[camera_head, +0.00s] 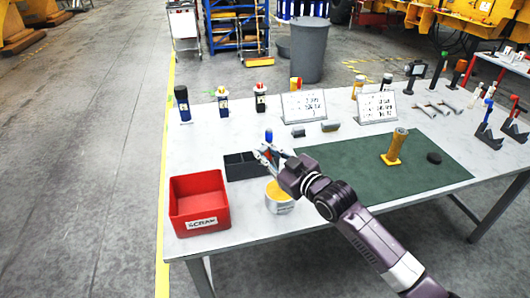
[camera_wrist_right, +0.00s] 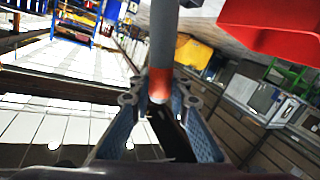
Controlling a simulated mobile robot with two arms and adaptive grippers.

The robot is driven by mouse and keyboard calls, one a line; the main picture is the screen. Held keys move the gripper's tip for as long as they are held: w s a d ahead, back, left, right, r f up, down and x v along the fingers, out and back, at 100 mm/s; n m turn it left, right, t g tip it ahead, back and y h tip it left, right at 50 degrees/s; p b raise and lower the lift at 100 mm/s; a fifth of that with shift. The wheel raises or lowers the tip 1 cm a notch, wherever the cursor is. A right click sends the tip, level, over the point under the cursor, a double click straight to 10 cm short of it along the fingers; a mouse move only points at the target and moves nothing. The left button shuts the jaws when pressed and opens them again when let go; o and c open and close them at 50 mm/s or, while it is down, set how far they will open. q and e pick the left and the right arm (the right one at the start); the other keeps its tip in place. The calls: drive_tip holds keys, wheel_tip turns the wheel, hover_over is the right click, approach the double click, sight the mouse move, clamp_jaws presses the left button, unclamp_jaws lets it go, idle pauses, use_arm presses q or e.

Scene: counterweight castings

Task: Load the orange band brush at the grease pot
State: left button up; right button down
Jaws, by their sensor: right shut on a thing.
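My right gripper (camera_head: 265,153) is shut on the orange band brush. In the wrist view the brush shows as a grey shaft with an orange band (camera_wrist_right: 160,82) between the fingers (camera_wrist_right: 158,108). The grease pot (camera_head: 283,207), a pale tub with yellow contents, stands on the table just below and in front of the gripper. A small blue end shows above the fingers in the head view. The brush's bristles are hidden, so I cannot tell whether they touch the grease. My left gripper is not in view.
A red scrap bin (camera_head: 199,184) stands left of the pot, and a black divided tray (camera_head: 238,167) lies behind it. A green mat (camera_head: 345,178) carries a yellow-handled upright tool (camera_head: 396,148) and a dark puck (camera_head: 434,158). Several bottles and two sign boards line the back.

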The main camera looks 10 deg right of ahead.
drive_tip(key=shift+f, duration=0.55)
idle(0.7)
wheel_tip(320, 180, up, 7)
drive_tip(key=p, duration=0.6)
drive_tip(key=shift+r, duration=0.15)
idle(0.6)
